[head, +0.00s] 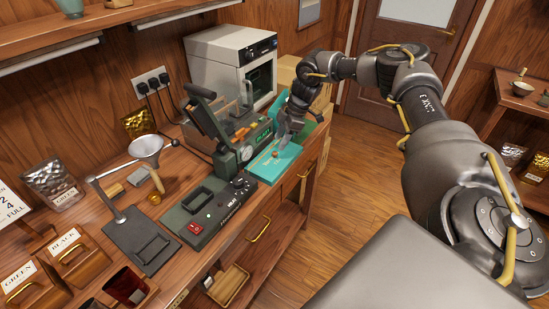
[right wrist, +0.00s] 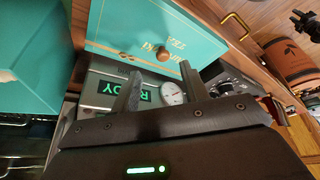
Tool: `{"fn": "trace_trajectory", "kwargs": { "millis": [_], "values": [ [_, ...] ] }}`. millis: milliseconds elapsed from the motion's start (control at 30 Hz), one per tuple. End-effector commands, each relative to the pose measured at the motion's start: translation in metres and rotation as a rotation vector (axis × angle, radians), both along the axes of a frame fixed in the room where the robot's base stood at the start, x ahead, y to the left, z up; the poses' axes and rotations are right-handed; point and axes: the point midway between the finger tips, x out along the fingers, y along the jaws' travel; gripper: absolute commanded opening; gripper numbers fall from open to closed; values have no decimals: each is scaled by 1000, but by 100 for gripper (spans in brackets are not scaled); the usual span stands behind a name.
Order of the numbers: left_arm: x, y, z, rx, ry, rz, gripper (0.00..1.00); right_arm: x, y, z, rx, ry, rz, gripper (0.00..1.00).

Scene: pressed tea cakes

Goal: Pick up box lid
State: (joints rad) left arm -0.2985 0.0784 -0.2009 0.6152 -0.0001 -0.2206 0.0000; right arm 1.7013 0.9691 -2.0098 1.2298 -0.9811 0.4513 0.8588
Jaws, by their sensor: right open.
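The teal box lid (head: 274,163) lies flat near the front edge of the workbench, with a small brown knob on its top. In the right wrist view the lid (right wrist: 125,30) shows gold lettering, with the knob (right wrist: 163,53) just beyond my fingertips. My right gripper (head: 284,141) is over the back part of the lid. Its fingers (right wrist: 162,78) are apart with nothing between them. More teal box parts (head: 307,128) show behind the gripper, partly hidden by it. My left gripper is not in view.
A green press machine (head: 228,160) with a dial stands close left of the lid. A white oven (head: 231,55) stands behind. Cardboard boxes (head: 285,72) are beyond the bench end. The floor (head: 345,185) right of the bench is clear.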

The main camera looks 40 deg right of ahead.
Motion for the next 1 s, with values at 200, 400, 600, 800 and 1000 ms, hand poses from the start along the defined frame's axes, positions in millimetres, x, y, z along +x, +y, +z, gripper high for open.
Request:
{"fn": "trace_trajectory", "kwargs": {
  "millis": [200,400,600,800,1000],
  "values": [
    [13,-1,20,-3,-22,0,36,1,12,-26,-1,6,4,45],
    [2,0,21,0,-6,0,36,5,17,-45,0,2,2,45],
    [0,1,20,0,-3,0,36,5,17,-47,0,1,0,45],
    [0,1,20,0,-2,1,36,5,18,-46,0,1,0,22],
    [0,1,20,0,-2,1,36,5,17,-46,0,1,0,0]
  ]
}}
